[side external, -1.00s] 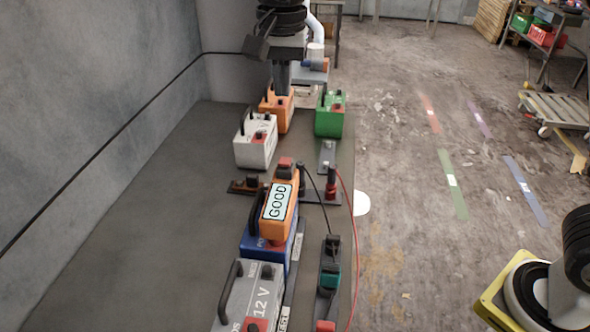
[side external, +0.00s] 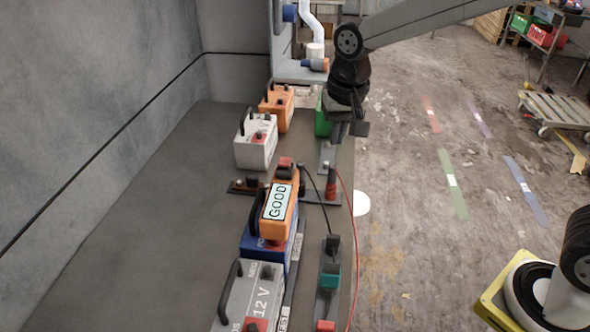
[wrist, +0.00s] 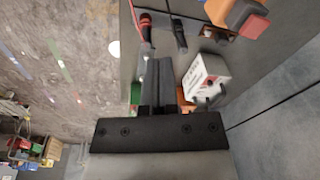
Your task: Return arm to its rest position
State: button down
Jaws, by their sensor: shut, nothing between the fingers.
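My gripper (side external: 338,143) hangs over the right edge of the grey bench, in front of the green battery (side external: 322,124) in the side view, and partly hides it. In the wrist view my gripper's fingers (wrist: 157,72) are together with nothing between them. A white battery (side external: 256,141) and an orange battery (side external: 277,108) stand to the left of the gripper on the bench. The white battery also shows in the wrist view (wrist: 207,72), beside the fingers.
A grey 12 V battery (side external: 247,295) stands nearest. Red and black probes (side external: 331,187) with leads lie along the bench's right edge. A wall bounds the left; open floor (side external: 420,230) lies right.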

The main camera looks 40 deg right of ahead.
jog(key=s+d+f+n+t, duration=0.1)
jog(key=s+d+f+n, duration=0.3)
jog(key=s+d+f, duration=0.4)
jog(key=s+f, duration=0.3)
jog(key=s, duration=0.1)
jog(key=shift+s+d+n, duration=0.35)
jog(key=shift+n, duration=0.05)
